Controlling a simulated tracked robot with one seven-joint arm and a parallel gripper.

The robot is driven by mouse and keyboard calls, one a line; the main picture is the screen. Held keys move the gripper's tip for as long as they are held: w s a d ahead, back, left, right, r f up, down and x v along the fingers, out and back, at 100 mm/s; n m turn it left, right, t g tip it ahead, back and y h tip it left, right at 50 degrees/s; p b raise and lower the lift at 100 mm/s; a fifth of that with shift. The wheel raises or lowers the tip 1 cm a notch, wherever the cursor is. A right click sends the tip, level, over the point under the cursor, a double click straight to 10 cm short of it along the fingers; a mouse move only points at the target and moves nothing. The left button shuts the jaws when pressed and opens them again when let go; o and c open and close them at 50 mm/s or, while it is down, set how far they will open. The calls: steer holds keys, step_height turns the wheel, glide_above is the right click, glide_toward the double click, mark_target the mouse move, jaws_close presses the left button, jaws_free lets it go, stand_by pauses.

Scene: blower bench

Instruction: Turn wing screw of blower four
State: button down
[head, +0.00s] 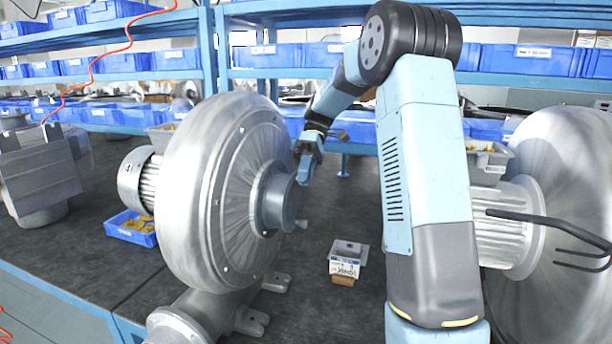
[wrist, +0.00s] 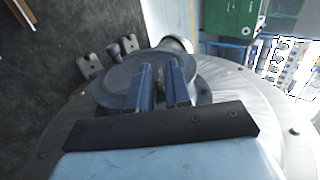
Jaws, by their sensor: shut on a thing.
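Blower four (head: 215,185) is the large silver blower left of centre in the head view, with a "4" on its motor end. A grey round cover (head: 278,203) sits at the middle of its face. My gripper (head: 304,176) reaches down to the upper edge of this cover. In the wrist view my gripper (wrist: 161,82) has its two blue fingers over the cover's edge, shut on the small brownish wing screw (wrist: 159,93) between them. The fingers hide most of it in the wrist view, and it is hidden in the head view.
Another small knob (wrist: 113,48) shows at the cover's rim. A second large blower (head: 560,215) stands on the right, with a black bent rod before it. A small boxed item (head: 347,258) and a blue bin (head: 131,228) are on the dark bench. Shelves with blue bins line the back.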

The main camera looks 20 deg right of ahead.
steer(key=shift+w+d+f+g+y, duration=0.1)
steer(key=shift+f+g+y, duration=0.05)
steer(key=shift+g+y, duration=0.5)
steer(key=shift+w+d+f+g+y, duration=0.15)
steer(key=shift+g+y, duration=0.3)
steer(key=shift+g, duration=0.4)
steer(key=shift+s+a+f+g, duration=0.1)
steer(key=shift+a+g, duration=0.05)
steer(key=shift+g, duration=0.15)
steer(key=c, duration=1.1)
jaws_free()
steer(key=shift+r, duration=0.2)
